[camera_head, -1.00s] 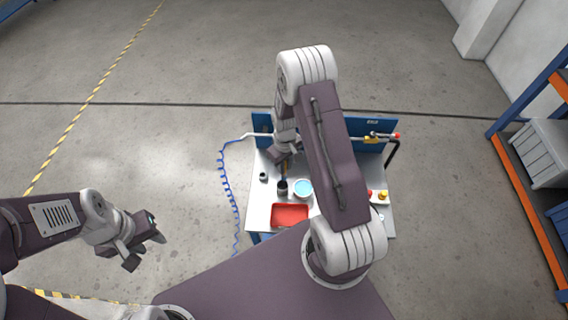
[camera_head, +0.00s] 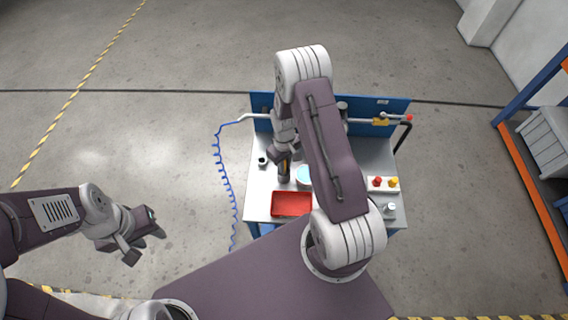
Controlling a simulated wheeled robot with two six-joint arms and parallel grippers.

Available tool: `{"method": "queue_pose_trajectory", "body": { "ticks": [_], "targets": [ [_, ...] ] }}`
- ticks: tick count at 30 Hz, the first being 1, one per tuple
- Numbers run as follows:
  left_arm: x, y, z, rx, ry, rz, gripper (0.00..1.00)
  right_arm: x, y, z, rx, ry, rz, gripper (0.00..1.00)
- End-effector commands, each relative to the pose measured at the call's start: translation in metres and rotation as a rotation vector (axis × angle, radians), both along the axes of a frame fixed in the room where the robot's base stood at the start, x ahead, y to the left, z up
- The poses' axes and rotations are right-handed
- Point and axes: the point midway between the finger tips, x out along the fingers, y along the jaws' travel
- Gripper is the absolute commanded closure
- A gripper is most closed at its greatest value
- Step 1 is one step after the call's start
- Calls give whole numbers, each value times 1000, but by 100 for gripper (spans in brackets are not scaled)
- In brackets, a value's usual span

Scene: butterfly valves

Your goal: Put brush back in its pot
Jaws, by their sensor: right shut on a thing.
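My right gripper (camera_head: 282,159) is over the left part of the bench, partly hidden by its own wrist. It is shut on the brush (camera_head: 285,167), of which only a small orange-brown bit shows just below the fingers. The dark pot (camera_head: 284,177) stands on the bench directly below the gripper in the picture. The brush overlaps the pot's top, and I cannot tell whether its lower end is inside. My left gripper (camera_head: 146,249) is open and empty over the floor, left of the bench.
A blue back panel (camera_head: 390,104) rises behind. My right arm hides the middle.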

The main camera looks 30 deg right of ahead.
Motion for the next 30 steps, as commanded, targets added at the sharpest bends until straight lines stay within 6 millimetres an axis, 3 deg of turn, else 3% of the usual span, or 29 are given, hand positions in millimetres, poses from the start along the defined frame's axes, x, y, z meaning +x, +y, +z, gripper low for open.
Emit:
{"method": "queue_pose_trajectory", "body": {
  "ticks": [2,3,5,6,30],
  "targets": [
    [0,0,1,0,0,0,64,0,0,1,0,0,0,100],
    [0,0,1,0,0,0,64,0,0,1,0,0,0,76],
    [0,0,1,0,0,0,64,0,0,1,0,0,0,59],
    [0,0,1,0,0,0,64,0,0,1,0,0,0,56],
    [0,0,1,0,0,0,64,0,0,1,0,0,0,56]
  ]
}}
